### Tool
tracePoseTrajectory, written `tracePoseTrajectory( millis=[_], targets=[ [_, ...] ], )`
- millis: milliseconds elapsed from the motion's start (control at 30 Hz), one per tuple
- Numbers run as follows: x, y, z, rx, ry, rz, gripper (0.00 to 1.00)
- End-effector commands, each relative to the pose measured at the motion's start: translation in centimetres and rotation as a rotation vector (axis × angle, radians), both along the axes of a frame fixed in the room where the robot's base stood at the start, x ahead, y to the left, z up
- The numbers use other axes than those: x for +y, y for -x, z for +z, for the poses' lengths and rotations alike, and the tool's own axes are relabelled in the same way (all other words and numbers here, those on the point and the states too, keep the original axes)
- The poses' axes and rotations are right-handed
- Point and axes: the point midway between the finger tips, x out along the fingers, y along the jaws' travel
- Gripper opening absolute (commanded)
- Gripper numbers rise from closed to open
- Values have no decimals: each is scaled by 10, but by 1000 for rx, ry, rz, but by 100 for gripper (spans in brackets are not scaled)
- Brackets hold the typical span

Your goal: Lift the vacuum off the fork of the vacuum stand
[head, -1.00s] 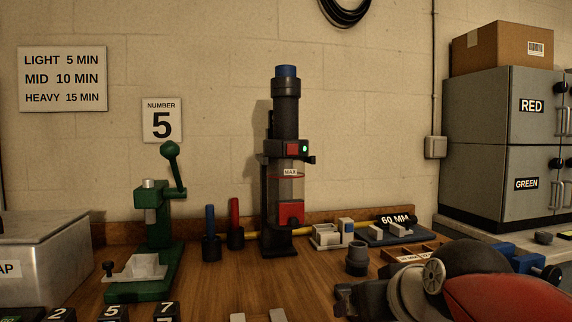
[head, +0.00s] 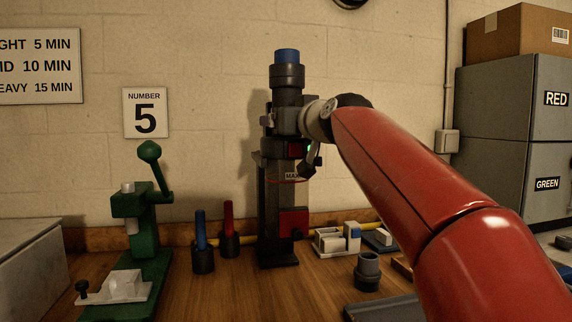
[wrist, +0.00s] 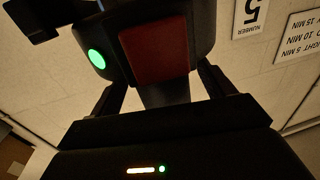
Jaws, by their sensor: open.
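The vacuum (head: 288,76) stands upright against its black stand (head: 279,255), with a blue top end, dark tube, red button and clear cup marked MAX. My gripper (head: 284,122) is at the tube, just above the red-button section. In the wrist view, the vacuum's dark body with its red button and a green light (wrist: 97,59) is close up. My gripper's two fingers (wrist: 162,88) are open, one on each side of the vacuum's tube. I cannot tell if they touch it. The fork is hidden behind my gripper and the vacuum.
A green lever press (head: 146,215) stands at the left, beside holders with a blue rod (head: 200,230) and a red rod (head: 229,215). The wall is close behind.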

Motion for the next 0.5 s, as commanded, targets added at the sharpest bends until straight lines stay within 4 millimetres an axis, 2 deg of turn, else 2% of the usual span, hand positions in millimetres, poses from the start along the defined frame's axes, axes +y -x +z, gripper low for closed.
tracePoseTrajectory(
  millis=[33,200,467,500],
  targets=[
    [7,-8,1,4,2,3,81],
    [13,-25,0,2,1,0,81],
    [14,-27,-1,1,0,-1,81],
    [14,-27,-1,1,0,0,77]
  ],
)
